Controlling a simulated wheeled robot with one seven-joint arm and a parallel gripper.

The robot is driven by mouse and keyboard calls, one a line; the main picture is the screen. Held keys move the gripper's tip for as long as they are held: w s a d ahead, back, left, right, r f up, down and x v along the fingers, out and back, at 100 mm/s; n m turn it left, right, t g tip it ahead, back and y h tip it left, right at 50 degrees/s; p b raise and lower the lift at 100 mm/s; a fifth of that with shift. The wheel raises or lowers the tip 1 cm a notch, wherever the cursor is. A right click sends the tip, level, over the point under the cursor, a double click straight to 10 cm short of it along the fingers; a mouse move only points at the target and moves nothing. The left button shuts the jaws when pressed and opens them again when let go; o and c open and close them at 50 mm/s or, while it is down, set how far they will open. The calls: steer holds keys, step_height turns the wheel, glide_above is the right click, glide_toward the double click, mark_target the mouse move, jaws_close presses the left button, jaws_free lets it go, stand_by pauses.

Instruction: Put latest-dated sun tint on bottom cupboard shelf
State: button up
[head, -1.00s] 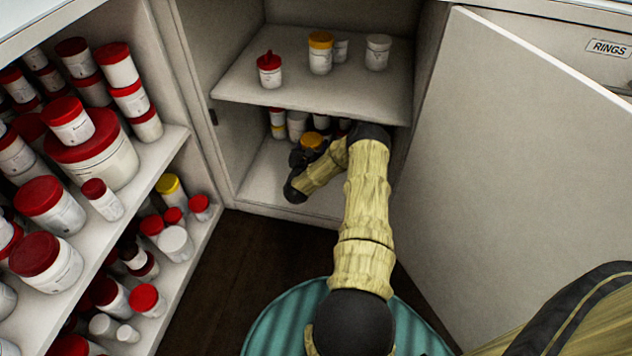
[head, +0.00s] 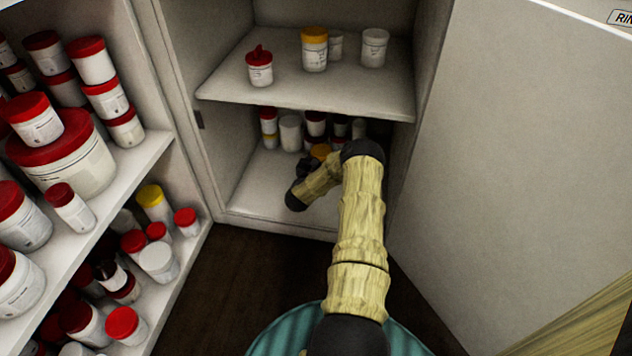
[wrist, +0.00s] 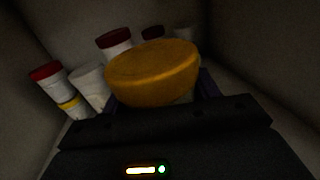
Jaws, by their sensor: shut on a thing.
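A jar with an orange-yellow lid (wrist: 152,75) fills the middle of the wrist view, and its lid also shows in the head view (head: 320,151). My gripper (wrist: 158,100) is shut on this jar, inside the lower part of the open cupboard. The jar's body and label are hidden behind my gripper, so no date can be read. The bottom cupboard shelf (head: 262,185) lies under my gripper. Whether the jar touches this shelf cannot be told.
Several jars, one of them white (head: 290,133), stand at the back of the bottom shelf. The upper shelf (head: 300,92) overhangs my arm and holds several jars. The open door (head: 500,150) stands right; a rack of red-lidded jars (head: 75,165) stands left.

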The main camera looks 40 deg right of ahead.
step_height(320, 180, down, 5)
steer(key=b, duration=0.3)
steer(key=shift+a, duration=0.1)
steer(key=shift+w+f, duration=0.1)
steer(key=shift+f, duration=0.1)
steer(key=shift+w+a, duration=0.1)
step_height(320, 180, down, 4)
steer(key=b, duration=0.3)
steer(key=shift+r, duration=0.15)
steer(key=o, duration=1.1)
